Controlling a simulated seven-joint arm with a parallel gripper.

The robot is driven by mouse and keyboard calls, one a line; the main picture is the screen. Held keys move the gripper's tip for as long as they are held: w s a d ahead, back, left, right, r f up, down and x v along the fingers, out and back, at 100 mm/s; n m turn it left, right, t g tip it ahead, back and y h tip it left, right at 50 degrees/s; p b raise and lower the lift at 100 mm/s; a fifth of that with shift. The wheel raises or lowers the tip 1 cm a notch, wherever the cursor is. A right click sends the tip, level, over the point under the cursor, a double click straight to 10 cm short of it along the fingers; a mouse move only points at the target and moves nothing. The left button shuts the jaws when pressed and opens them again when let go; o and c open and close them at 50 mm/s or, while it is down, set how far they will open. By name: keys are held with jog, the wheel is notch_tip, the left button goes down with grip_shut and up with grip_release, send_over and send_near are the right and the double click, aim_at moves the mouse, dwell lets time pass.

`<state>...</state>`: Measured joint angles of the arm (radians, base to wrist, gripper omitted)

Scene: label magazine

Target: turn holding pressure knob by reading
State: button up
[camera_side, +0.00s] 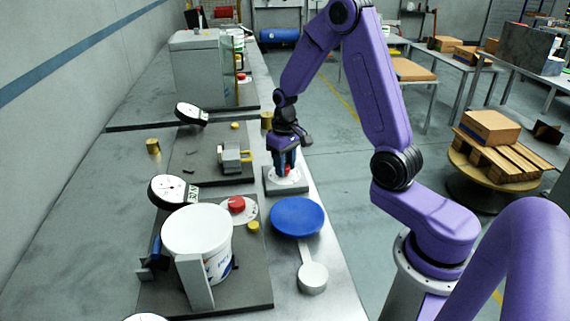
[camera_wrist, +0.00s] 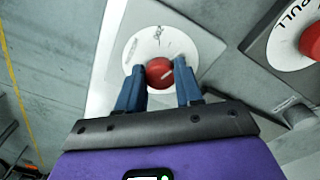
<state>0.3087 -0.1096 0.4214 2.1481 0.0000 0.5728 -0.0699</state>
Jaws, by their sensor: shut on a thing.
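A red knob (camera_wrist: 159,73) sits at the middle of a round white dial plate (camera_wrist: 150,42) with dark marks, in the wrist view. My gripper (camera_wrist: 159,68) is shut on this knob, one blue finger on each side. The marks on the plate are too small to read. In the side view my gripper (camera_side: 287,167) points down at a small grey block (camera_side: 287,187) at the bench edge, and its fingers mostly hide the knob. A round gauge (camera_side: 173,189) with a white face and another gauge (camera_side: 190,113) stand to the left; their readings are too small to tell.
Another red knob (camera_wrist: 313,42) on a white disc marked PULL is at the wrist view's right edge. In the side view, a white tub (camera_side: 197,232), a blue lid (camera_side: 297,217), a white scoop (camera_side: 313,276) and a metal fixture (camera_side: 233,157) stand around the block.

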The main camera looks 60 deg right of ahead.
jog(key=o, duration=1)
jog(key=shift+o, duration=0.2)
jog(key=shift+r, duration=0.15)
notch_tip(320, 180, up, 17)
jog(key=shift+r, duration=0.1)
jog(key=s+a+f+n, duration=0.3)
jog(key=s+a+n, duration=0.5)
jog(key=a, duration=0.5)
jog(key=s+a+f+n, duration=0.1)
jog(key=s+f+n, duration=0.1)
jog(key=s, duration=0.7)
jog(key=s+a+f+n, duration=0.1)
jog(key=s+n, duration=0.3)
jog(key=s, duration=0.6)
jog(key=shift+a+f, duration=0.25)
jog(key=shift+f, duration=0.2)
